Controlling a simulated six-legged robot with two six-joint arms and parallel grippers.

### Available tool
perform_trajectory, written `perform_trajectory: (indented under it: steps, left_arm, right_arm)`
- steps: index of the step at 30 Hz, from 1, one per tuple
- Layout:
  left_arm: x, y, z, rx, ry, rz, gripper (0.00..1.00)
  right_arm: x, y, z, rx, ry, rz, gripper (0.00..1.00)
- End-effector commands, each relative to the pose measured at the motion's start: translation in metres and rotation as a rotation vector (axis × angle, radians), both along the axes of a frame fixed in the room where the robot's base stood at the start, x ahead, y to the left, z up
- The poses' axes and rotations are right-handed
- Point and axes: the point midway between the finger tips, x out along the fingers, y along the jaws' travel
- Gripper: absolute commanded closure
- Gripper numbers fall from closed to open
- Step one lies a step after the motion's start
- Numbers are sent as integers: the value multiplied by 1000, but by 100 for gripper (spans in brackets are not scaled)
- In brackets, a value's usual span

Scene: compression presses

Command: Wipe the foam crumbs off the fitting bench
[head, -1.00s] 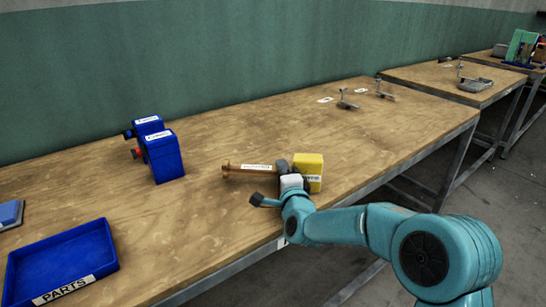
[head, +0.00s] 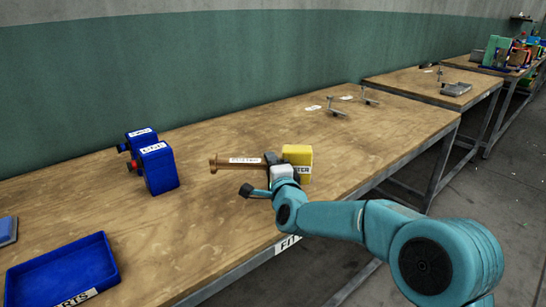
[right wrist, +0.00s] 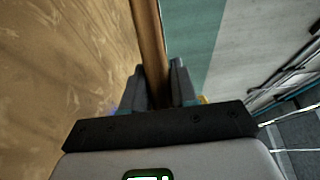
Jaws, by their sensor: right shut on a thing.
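My right gripper (head: 283,178) is shut on the brown wooden handle of a duster (head: 236,161). The handle points left over the fitting bench (head: 220,225) and carries a white label. A yellow block (head: 298,155) with a label ending in "STER" shows just right of my gripper; I cannot tell whether it is joined to the handle. In the right wrist view, the handle (right wrist: 148,35) stands between the fingers of my gripper (right wrist: 158,80). I cannot make out foam crumbs on the bench. My left gripper is not in view.
Two blue boxes (head: 159,168) with labels stand left of the handle. A blue parts tray (head: 65,270) lies at the lower left. Small metal pieces (head: 337,107) lie at the bench's far right. The bench middle is mostly clear. More tables (head: 425,84) stand beyond.

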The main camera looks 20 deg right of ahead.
Motion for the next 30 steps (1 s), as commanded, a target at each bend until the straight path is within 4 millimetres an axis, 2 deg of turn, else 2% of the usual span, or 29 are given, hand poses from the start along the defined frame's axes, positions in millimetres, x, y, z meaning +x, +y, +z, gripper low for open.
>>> perform_trajectory:
  steps: [3,9,30]
  left_arm:
    - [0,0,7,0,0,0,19]
    - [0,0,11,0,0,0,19]
    - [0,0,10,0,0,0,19]
  right_arm:
    - [0,-1,14,1,-3,0,100]
    - [-1,-2,26,0,-1,1,100]
    - [-1,-3,27,9,-15,-3,100]
